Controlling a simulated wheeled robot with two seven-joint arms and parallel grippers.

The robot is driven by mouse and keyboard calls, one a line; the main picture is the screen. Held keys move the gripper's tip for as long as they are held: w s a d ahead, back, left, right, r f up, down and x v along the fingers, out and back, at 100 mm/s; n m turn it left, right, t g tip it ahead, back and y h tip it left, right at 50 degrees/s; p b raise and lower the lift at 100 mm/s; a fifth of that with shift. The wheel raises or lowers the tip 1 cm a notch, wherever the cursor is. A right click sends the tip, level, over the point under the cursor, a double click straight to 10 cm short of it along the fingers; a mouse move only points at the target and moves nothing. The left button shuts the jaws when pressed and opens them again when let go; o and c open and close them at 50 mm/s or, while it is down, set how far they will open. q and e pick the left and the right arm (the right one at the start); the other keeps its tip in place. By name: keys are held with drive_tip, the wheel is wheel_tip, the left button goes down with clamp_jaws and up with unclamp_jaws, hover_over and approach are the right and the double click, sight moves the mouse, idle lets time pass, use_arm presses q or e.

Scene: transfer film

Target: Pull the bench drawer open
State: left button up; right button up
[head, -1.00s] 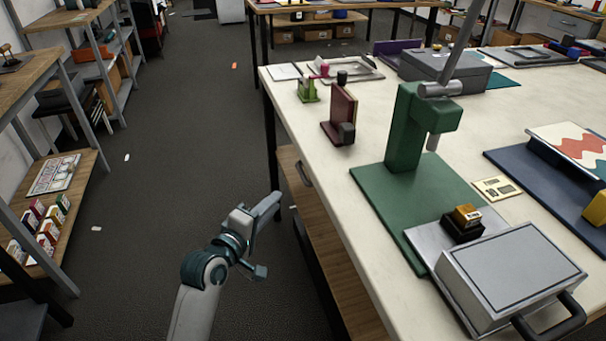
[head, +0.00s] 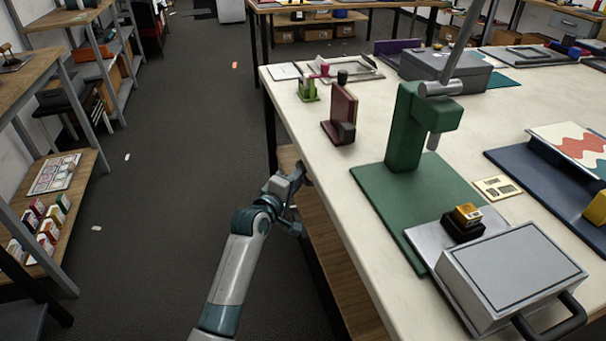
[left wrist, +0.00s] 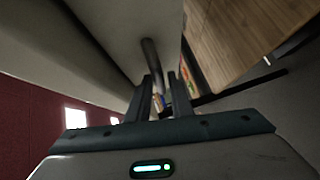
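The bench (head: 330,195) has a pale top, and its drawer is under the near-left edge. The drawer front is hardly visible in the head view, and the gripper covers the handle there. My left gripper (head: 299,172) is at that edge, just below the top. In the left wrist view the dark bar handle (left wrist: 151,55) stands ahead beside a pale grey panel (left wrist: 105,40). The fingers of the left gripper (left wrist: 161,80) are apart, with the handle's near end in line with the gap. I cannot tell whether they touch it. My right gripper is not in view.
A green press (head: 405,140), a grey case (head: 510,275) and a maroon block stand (head: 341,115) are on the bench top. A wooden lower shelf (head: 330,255) runs under the bench.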

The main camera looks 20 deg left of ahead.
use_arm(q)
drive_tip(key=shift+w+d+f, duration=0.1)
drive_tip(key=shift+w, duration=0.8)
clamp_jaws()
